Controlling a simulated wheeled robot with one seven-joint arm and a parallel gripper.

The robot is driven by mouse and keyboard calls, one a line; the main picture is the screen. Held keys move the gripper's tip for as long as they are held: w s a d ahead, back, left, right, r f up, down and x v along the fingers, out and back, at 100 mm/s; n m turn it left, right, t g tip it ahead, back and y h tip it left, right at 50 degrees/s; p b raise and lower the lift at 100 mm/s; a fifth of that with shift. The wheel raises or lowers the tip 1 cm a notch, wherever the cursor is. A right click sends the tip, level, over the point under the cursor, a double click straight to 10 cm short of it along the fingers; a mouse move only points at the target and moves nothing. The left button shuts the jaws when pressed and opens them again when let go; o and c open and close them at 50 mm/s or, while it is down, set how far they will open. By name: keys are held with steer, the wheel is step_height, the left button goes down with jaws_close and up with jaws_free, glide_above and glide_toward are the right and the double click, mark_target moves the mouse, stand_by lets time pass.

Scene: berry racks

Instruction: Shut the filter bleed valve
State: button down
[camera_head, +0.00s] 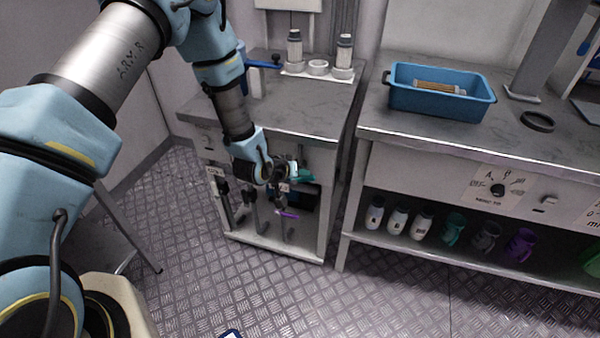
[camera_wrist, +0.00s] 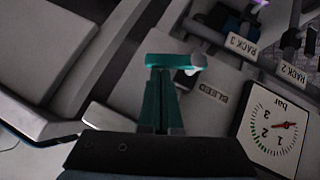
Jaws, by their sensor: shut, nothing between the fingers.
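The bleed valve shows in the wrist view as a teal lever (camera_wrist: 172,61) with a pale round end, beside a "BLEED" label (camera_wrist: 213,93). The lever lies across the wrist picture. In the head view a bit of teal lever (camera_head: 304,176) shows at the front of the left cabinet, partly hidden by my gripper (camera_head: 286,170). In the wrist view my gripper (camera_wrist: 162,74) is shut and empty, its fingertips right at the lever. I cannot tell whether they touch it.
A pressure gauge (camera_wrist: 275,130) and the "RACK 3" (camera_wrist: 242,45) and "RACK 2" (camera_wrist: 292,74) labels are close by. A purple lever (camera_head: 287,214) sits below my gripper. The bench (camera_head: 400,128) is to the right.

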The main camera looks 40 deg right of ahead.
steer(key=shift+s+d+f+m+t+y+b, duration=0.45)
steer(key=shift+s+f+m+t+y+b, duration=0.3)
steer(key=shift+t+b, duration=0.45)
steer(key=shift+b, duration=0.4)
steer(key=shift+s+d+f, duration=0.1)
steer(key=shift+s+f, duration=0.05)
